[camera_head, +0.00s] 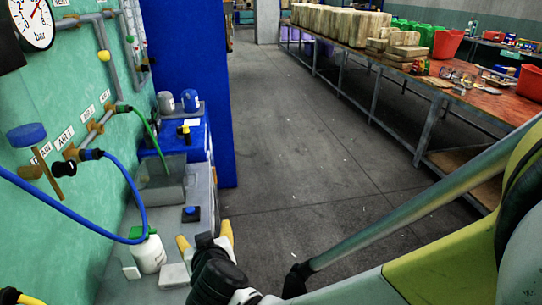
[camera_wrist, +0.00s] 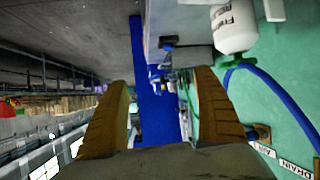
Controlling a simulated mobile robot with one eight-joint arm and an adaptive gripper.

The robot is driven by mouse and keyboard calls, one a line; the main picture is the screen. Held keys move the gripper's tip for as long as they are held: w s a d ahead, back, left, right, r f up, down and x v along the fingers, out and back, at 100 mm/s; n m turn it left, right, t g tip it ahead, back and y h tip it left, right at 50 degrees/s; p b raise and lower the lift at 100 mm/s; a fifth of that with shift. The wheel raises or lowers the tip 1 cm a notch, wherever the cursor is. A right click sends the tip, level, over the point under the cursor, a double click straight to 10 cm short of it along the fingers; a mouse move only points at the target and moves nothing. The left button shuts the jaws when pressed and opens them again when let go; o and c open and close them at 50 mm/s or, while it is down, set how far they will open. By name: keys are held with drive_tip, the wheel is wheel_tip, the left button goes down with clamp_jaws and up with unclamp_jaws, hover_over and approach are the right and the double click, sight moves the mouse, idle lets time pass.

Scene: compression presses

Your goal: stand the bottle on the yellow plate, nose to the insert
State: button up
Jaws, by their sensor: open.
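The white bottle (camera_head: 149,252) with a green top stands on the grey bench top at the lower left, close to the green wall. In the wrist view the bottle (camera_wrist: 236,32) shows its printed label at the upper right, outside the fingers. My gripper (camera_head: 206,240) has its yellow fingers spread over the bench's right edge, to the right of the bottle and apart from it. The wrist view shows nothing between the fingers of my gripper (camera_wrist: 163,80). I cannot make out the yellow plate or the insert in either view.
A blue hose (camera_head: 132,190) loops from the wall past the bottle. A white block (camera_head: 174,275) lies beside the bottle. A dark pad with a blue knob (camera_head: 190,213) and a grey open tank (camera_head: 162,183) lie farther back. Floor (camera_head: 300,150) is clear to the right.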

drive_tip(key=s+d+r+m+g+h, duration=0.1)
drive_tip(key=s+d+r+h, duration=0.1)
drive_tip(key=d, duration=1)
drive_tip(key=s+d+r+m+g+h, duration=0.1)
drive_tip(key=s+d+r+m+g, duration=0.1)
drive_tip(key=d, duration=1.1)
drive_tip(key=shift+s+d+h, duration=0.15)
drive_tip(key=shift+s+h, duration=0.25)
drive_tip(key=o, duration=0.4)
drive_tip(key=shift+m+g, duration=0.5)
drive_tip(key=shift+g, duration=0.3)
drive_tip(key=s+d, duration=0.1)
drive_tip(key=s, duration=0.1)
drive_tip(key=s+d, duration=0.4)
drive_tip(key=s, duration=0.1)
drive_tip(key=shift+d+r, duration=0.2)
drive_tip(key=shift+r, duration=0.05)
